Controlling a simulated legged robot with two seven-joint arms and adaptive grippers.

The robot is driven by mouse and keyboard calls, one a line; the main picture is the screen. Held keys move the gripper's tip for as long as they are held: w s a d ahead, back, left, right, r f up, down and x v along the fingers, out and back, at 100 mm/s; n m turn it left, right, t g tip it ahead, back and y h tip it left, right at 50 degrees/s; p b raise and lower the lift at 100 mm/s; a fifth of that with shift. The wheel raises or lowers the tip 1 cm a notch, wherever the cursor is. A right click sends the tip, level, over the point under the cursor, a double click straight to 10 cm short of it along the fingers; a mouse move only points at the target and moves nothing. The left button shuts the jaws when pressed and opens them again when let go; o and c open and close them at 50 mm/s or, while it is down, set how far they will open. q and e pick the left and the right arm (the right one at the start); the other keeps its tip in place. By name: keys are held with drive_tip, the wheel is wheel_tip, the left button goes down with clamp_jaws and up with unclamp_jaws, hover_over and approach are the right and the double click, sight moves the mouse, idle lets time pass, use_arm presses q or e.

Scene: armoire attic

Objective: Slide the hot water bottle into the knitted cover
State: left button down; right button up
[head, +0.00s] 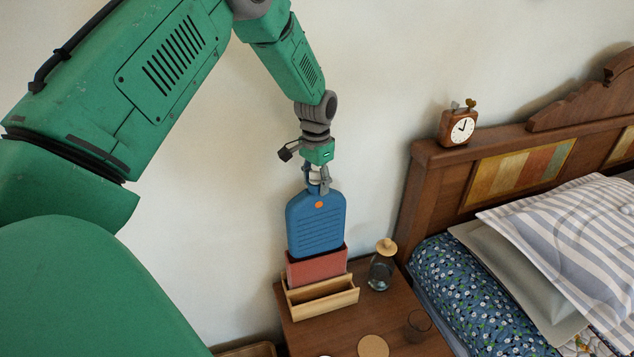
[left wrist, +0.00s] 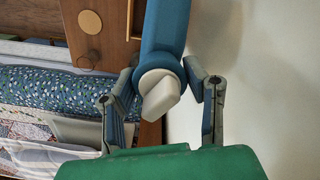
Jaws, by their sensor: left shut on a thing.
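The blue hot water bottle (head: 316,232) stands upright, with ridges and an orange dot on its front. My left gripper (head: 318,186) is shut on its neck from above. In the left wrist view, the fingers of my left gripper (left wrist: 163,78) are on both sides of the neck, around the pale stopper (left wrist: 158,90). The red knitted cover (head: 317,268) is directly below the bottle. The bottle's lower end meets the cover's top edge; how far inside it sits is hidden. The cover stands in a light wooden holder (head: 322,303). My right gripper is not in view.
The holder stands on a brown nightstand (head: 395,325) against the wall. A glass jar with a wooden lid (head: 381,268), a drinking glass (head: 418,325) and a round coaster (head: 373,347) are close by. The bed (head: 450,280) and its headboard clock (head: 459,128) are at the right.

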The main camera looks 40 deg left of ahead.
sight(317, 216)
use_arm(q)
drive_tip(key=shift+w+f, duration=0.1)
drive_tip(key=shift+f, duration=0.4)
idle(0.5)
idle(0.8)
drive_tip(key=shift+f+b, duration=1.05)
drive_tip(key=shift+f, duration=0.95)
idle(0.9)
drive_tip(key=shift+f, duration=0.15)
drive_tip(key=shift+f+b, duration=1.85)
drive_tip(key=shift+f, duration=1.5)
